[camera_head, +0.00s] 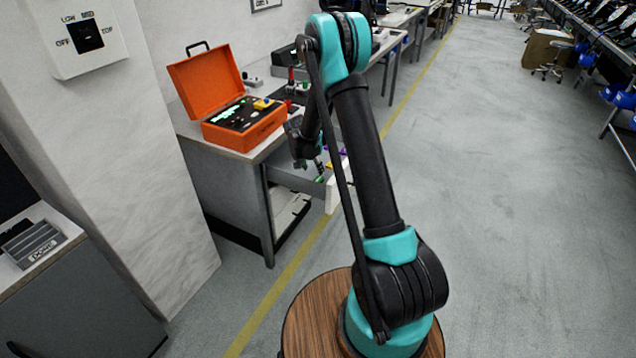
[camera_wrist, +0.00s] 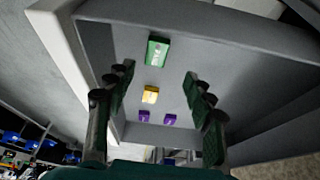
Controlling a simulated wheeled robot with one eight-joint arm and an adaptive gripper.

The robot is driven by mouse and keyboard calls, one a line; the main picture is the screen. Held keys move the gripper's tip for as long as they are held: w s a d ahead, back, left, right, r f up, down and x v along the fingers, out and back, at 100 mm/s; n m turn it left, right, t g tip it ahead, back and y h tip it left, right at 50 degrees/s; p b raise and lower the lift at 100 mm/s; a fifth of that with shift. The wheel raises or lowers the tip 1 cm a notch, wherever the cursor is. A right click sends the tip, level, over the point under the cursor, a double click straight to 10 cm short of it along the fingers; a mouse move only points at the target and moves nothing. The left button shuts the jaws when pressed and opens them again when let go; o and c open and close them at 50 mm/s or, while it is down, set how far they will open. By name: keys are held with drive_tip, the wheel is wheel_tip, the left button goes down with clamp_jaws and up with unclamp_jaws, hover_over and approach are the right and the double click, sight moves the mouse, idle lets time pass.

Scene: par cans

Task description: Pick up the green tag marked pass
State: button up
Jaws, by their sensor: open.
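A green tag (camera_wrist: 157,51) with pale lettering, too small to read surely, lies on the grey floor of an open drawer in the wrist view. In the head view my gripper (camera_head: 304,150) is over the open drawer (camera_head: 290,176), and my arm hides part of the drawer.
The drawer walls (camera_wrist: 230,35) surround the tags. An open orange case (camera_head: 245,125) stands on the workbench (camera_head: 192,130) above the drawer, with small parts and tools beside it. A pillar (camera_head: 130,150) stands at left.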

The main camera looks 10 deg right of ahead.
sight(318, 180)
drive_tip(key=shift+s+x, duration=0.2)
drive_tip(key=shift+x, duration=1.55)
drive_tip(key=shift+s+x, duration=0.2)
drive_tip(key=shift+x, duration=1.6)
drive_tip(key=shift+c, duration=0.5)
drive_tip(key=shift+d, duration=0.1)
drive_tip(key=c, duration=0.9)
